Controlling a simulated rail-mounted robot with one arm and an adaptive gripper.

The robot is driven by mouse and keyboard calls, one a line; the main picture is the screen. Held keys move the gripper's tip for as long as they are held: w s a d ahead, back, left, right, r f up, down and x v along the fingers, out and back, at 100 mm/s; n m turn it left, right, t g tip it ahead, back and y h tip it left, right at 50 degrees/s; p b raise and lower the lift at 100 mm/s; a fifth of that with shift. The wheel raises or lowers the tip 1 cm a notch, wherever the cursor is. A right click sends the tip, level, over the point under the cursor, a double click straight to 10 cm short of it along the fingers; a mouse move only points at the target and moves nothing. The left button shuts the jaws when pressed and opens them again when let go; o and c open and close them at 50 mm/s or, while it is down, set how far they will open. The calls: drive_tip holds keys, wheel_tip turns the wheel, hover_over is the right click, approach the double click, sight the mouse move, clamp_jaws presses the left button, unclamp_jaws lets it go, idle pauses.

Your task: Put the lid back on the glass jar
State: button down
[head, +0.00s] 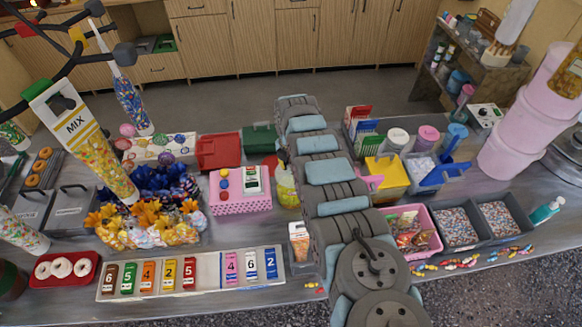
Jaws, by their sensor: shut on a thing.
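My arm fills the middle of the head view, and my gripper is not visible; whatever it has hold of cannot be seen either. A clear jar with yellow-green contents (286,188) stands just left of my arm, partly covered by it. I cannot tell whether its top is open. No loose lid can be made out. Behind right of my arm stand a tub with a white top (397,136) and one with a pink top (427,135).
A pink box (240,206) stands left of the jar, with a red bin (218,152) behind it. A numbered strip (205,292) lies in front. Right of my arm are a yellow scoop bin (388,172), a pink basket (436,240) and grey trays (459,248). The counter is crowded.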

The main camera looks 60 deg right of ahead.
drive_tip(key=shift+c, duration=1.5)
unclamp_jaws()
drive_tip(key=shift+r, duration=0.15)
drive_tip(key=shift+r+p, duration=3.3)
drive_tip(key=shift+r, duration=0.1)
clamp_jaws()
